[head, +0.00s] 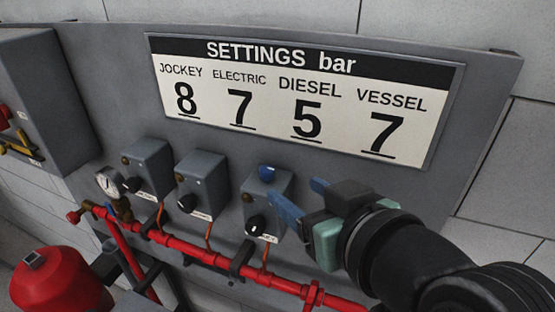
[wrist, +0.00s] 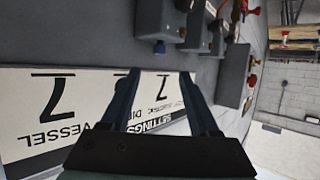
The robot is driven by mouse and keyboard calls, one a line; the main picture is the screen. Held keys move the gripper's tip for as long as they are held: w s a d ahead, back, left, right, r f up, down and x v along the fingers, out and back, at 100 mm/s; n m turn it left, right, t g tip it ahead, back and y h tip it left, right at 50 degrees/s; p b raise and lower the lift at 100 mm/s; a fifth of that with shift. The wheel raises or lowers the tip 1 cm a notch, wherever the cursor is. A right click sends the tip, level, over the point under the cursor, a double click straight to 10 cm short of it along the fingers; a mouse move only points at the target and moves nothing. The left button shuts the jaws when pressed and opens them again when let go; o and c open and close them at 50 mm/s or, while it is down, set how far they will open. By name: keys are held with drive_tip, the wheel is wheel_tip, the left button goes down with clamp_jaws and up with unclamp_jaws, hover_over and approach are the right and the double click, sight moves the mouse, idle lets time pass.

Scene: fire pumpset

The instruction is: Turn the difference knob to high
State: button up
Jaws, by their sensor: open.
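Three grey control boxes are mounted on the panel: a left box (head: 148,160), a middle box (head: 205,180) and a right box (head: 278,188). The box labels are too small to read, so I cannot tell which is the difference knob. My gripper (head: 297,194) is open and empty, its blue fingers at the right box's right side.
The settings sign (head: 300,100) is above the boxes. A red pipe (head: 200,250) runs below them, with a pressure gauge (head: 109,182) at its left and a red vessel (head: 60,282) at lower left. A larger grey cabinet (head: 45,100) stands at far left.

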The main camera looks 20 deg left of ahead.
sight(269, 172)
drive_tip(key=p+x, duration=0.3)
drive_tip(key=x, duration=0.8)
drive_tip(key=shift+r, duration=0.1)
clamp_jaws()
